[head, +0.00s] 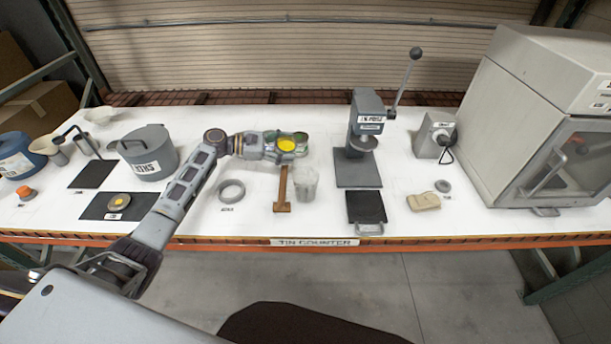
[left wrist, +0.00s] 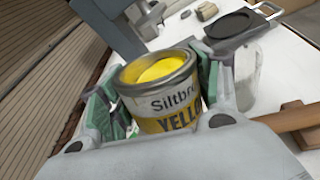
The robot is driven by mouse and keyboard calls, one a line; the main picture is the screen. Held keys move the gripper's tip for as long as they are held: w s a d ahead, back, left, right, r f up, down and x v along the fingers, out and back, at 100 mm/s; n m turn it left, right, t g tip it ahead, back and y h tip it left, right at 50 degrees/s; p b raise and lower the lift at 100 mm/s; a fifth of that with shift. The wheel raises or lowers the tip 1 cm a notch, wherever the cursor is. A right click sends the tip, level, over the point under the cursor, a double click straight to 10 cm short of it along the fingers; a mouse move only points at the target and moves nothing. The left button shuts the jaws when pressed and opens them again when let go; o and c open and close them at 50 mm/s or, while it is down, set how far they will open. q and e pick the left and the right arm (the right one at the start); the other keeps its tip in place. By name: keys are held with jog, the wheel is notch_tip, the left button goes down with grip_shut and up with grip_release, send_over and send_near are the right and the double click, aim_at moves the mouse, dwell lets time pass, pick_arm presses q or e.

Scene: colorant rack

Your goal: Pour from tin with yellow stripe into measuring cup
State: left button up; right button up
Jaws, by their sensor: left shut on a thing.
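The tin with the yellow stripe (left wrist: 165,92) is open, with yellow paint inside. In the left wrist view its label shows "YELLO" on a yellow band. My left gripper (head: 287,144) is shut around its sides and holds it above the counter. In the head view only the yellow top of the tin (head: 287,145) shows between the fingers. The clear measuring cup (head: 306,184) stands upright on the counter, just in front and to the right of the gripper. It also shows in the left wrist view (left wrist: 247,78), beside the right finger. My right gripper is not in view.
A wooden mallet (head: 282,190) lies just left of the cup. A grey ring (head: 231,191) lies further left. The press (head: 358,170) and a black pad (head: 366,207) are to the right. A grey pot (head: 148,154) is at left, a large cabinet (head: 545,120) at far right.

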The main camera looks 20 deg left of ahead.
pick_arm(q)
jog(key=shift+s+d+r+m+y, duration=0.3)
jog(key=shift+d+m+y, duration=0.2)
jog(key=shift+d+y, duration=0.1)
dwell(0.7)
jog(key=shift+s+d+r, duration=0.1)
jog(key=shift+d, duration=0.1)
jog(key=shift+a+p, duration=0.1)
jog(key=shift+p, duration=0.2)
jog(key=shift+s+d+r+m+y, duration=0.15)
jog(key=shift+d+m+y, duration=0.15)
jog(key=shift+d, duration=0.1)
jog(key=shift+a, duration=0.15)
